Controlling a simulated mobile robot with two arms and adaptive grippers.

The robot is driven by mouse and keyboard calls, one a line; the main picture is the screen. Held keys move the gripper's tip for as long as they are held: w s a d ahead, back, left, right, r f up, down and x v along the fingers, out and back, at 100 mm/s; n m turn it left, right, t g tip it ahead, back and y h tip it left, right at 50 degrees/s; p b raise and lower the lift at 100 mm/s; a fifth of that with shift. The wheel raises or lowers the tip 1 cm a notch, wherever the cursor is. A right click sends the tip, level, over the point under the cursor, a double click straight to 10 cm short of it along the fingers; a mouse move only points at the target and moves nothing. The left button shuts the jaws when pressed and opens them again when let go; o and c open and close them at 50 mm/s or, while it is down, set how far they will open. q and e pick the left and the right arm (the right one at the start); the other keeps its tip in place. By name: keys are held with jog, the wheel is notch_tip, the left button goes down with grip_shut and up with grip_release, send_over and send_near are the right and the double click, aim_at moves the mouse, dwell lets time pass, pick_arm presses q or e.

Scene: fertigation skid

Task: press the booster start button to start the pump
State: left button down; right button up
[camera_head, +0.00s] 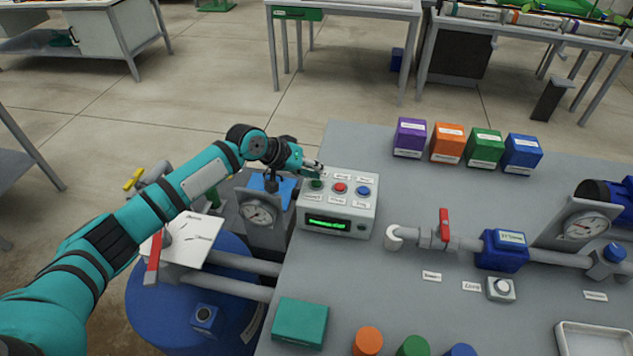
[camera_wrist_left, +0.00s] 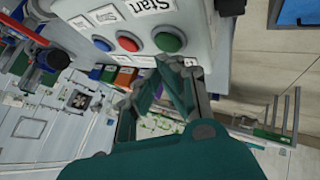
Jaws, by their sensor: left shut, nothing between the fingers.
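The control box (camera_head: 338,207) stands at the left edge of the grey bench, with a lit green display (camera_head: 328,224) on its front. Its sloped top has a green button (camera_head: 316,184), a red button (camera_head: 340,188) and a blue button (camera_head: 364,191). In the left wrist view the green button (camera_wrist_left: 168,42) sits beside a label reading "Start". My left gripper (camera_head: 316,167) is shut and empty, just above and behind the green button. In the left wrist view its fingertips (camera_wrist_left: 180,62) are close to the green button; I cannot tell whether they touch it. My right gripper is not in view.
Purple, orange, green and blue boxes (camera_head: 485,148) stand at the bench's back. A pipe with a red-handled valve (camera_head: 444,226) and a blue pump body (camera_head: 503,249) lies right of the control box. A gauge (camera_head: 258,212) and blue drum (camera_head: 170,305) are left of the bench.

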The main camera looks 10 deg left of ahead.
aim_at(315, 181)
pick_arm(q)
jog(key=shift+f, duration=0.2)
jog(key=shift+f, duration=0.45)
dwell(0.8)
jog(key=shift+r+p, duration=0.75)
jog(key=shift+r, duration=0.1)
notch_tip(315, 181, up, 5)
jog(key=p, duration=0.5)
jog(key=shift+f, duration=0.1)
dwell(0.6)
